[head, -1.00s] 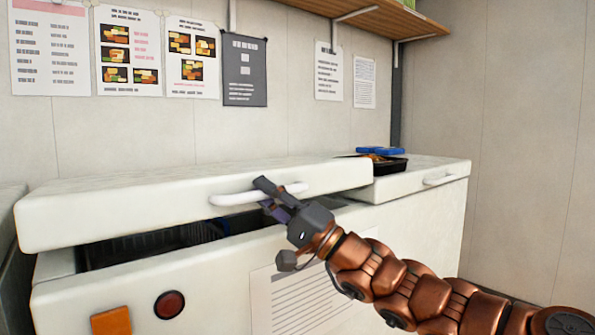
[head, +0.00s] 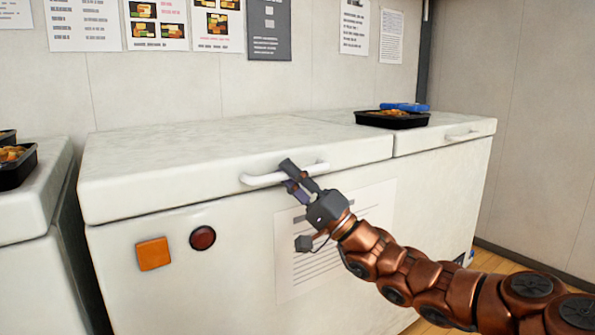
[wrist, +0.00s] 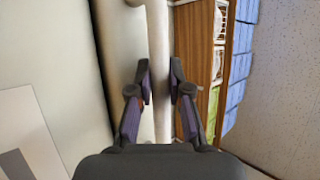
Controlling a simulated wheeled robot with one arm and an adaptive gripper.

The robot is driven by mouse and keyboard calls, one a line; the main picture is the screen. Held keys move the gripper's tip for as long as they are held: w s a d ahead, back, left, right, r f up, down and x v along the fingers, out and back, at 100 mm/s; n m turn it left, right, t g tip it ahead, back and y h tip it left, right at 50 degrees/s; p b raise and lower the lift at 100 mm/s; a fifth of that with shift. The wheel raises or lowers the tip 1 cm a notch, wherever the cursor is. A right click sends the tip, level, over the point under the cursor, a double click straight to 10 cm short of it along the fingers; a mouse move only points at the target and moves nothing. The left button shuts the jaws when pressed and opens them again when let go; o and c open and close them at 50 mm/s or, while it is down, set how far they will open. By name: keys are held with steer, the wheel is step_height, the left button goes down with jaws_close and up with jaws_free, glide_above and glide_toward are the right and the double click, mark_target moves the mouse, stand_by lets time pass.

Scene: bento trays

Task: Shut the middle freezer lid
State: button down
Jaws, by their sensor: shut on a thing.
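The white middle freezer lid (head: 200,160) lies down on the freezer body (head: 230,270), with only a thin seam along its front edge. Its white bar handle (head: 262,180) runs along the front edge. My gripper (head: 301,174) is shut on this handle, near its right part. In the wrist view the handle (wrist: 157,40) passes between the two fingers of my gripper (wrist: 161,80). The fingers hide a short part of the handle in the head view.
A smaller lid (head: 455,128) with its own handle is to the right, bearing a black bento tray (head: 392,123) and a blue item (head: 405,106). Another freezer (head: 35,200) with black trays stands at the left across a narrow gap. Posters hang on the wall behind.

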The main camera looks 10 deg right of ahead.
steer(key=shift+w+f, duration=0.25)
steer(key=shift+f, duration=0.55)
steer(key=c, duration=1.5)
jaws_free()
steer(key=shift+w+f+h, duration=0.1)
steer(key=shift+h, duration=0.2)
steer(key=shift+o, duration=0.7)
steer(key=shift+w+f, duration=0.1)
steer(key=shift+w, duration=0.05)
steer(key=shift+d+r, duration=0.2)
steer(key=shift+r, duration=0.05)
steer(key=shift+r, duration=0.2)
steer(key=shift+s, duration=0.2)
steer(key=v, duration=1.2)
steer(key=shift+a, duration=0.1)
